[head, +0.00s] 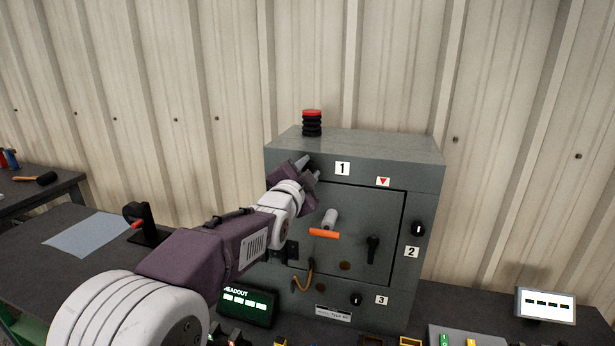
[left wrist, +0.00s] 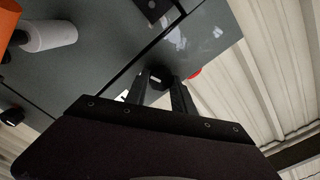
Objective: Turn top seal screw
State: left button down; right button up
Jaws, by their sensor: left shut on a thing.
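The grey enclosure (head: 425,155) stands on the bench with its door closed. My left gripper (head: 306,166) is at the upper left of its front, just left of the label 1 (head: 342,168). It is shut on the black top seal screw (left wrist: 157,84), which shows between the two fingers in the left wrist view. In the head view the gripper hides most of that screw. The screw by label 2 (head: 418,229) is at the right edge, and the screw by label 3 (head: 356,299) is below the door. My right gripper is not in view.
An orange T-handle (head: 324,233) and a black door handle (head: 372,250) stick out of the door. A red-and-black stack light (head: 312,122) stands on top. A readout (head: 246,306) is at lower left, and a display (head: 545,305) stands at right.

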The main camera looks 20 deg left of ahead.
pick_arm(q)
jog(key=shift+m+b, duration=0.3)
jog(key=shift+m, duration=0.4)
jog(key=c, duration=1.1)
grip_release()
jog(key=shift+o, duration=0.2)
jog(key=s+b, duration=0.1)
jog(key=s, duration=0.8)
jog(key=shift+a, duration=0.1)
